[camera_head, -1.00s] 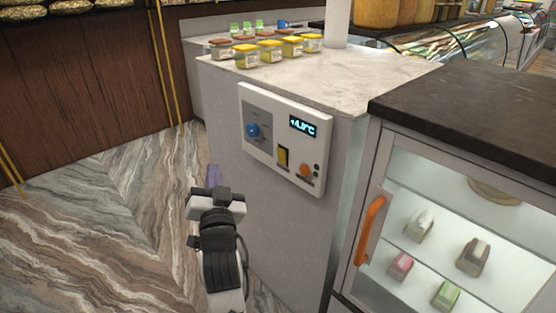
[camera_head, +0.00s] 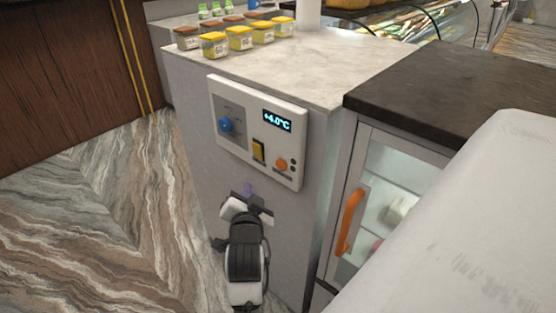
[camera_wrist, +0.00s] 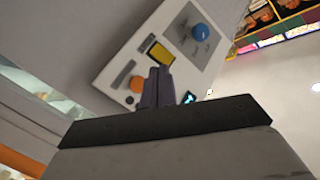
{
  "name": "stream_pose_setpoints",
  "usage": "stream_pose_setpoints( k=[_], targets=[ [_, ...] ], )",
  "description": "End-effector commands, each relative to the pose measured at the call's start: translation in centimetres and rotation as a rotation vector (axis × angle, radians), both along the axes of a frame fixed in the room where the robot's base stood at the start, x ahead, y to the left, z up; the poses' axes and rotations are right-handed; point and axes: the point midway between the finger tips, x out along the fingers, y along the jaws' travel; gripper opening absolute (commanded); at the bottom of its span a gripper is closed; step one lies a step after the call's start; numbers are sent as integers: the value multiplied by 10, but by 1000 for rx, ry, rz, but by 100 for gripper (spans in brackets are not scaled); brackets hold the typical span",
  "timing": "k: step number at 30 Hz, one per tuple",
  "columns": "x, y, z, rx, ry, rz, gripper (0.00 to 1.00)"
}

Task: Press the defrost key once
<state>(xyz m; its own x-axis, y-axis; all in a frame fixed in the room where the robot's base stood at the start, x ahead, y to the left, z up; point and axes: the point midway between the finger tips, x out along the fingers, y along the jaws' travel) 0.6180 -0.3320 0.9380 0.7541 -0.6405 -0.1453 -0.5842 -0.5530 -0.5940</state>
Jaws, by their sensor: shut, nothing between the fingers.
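A white control panel (camera_head: 240,158) is fixed to the grey side of the counter. It carries a blue knob (camera_head: 226,125), a lit display (camera_head: 277,120), a yellow key (camera_head: 259,150), an orange round button (camera_head: 281,164) and small dark buttons (camera_head: 293,161). The labels are too small to read, so I cannot tell which is the defrost key. My gripper (camera_head: 248,190) is shut and empty, just below the panel in the head view. In the wrist view its purple fingers (camera_wrist: 158,87) point at the panel, between the yellow key (camera_wrist: 160,53) and the display (camera_wrist: 189,98); contact is unclear.
Several yellow-lidded jars (camera_head: 240,39) stand on the marble counter top (camera_head: 340,70). A glass-door cabinet with an orange handle (camera_head: 350,220) is to the right, partly hidden. The striped floor (camera_head: 110,220) to the left is clear.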

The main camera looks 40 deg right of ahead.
Motion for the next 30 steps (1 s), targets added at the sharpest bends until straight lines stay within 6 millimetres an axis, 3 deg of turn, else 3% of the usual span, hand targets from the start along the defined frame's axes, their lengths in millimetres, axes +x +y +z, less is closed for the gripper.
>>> stream_pose_setpoints(
  k=[7,21,30],
  targets=[
    [2,-9,0,-1,-1,0,0],
    [6,-71,1,-1,0,0,0],
    [7,-87,1,-1,-2,1,0]
  ],
)
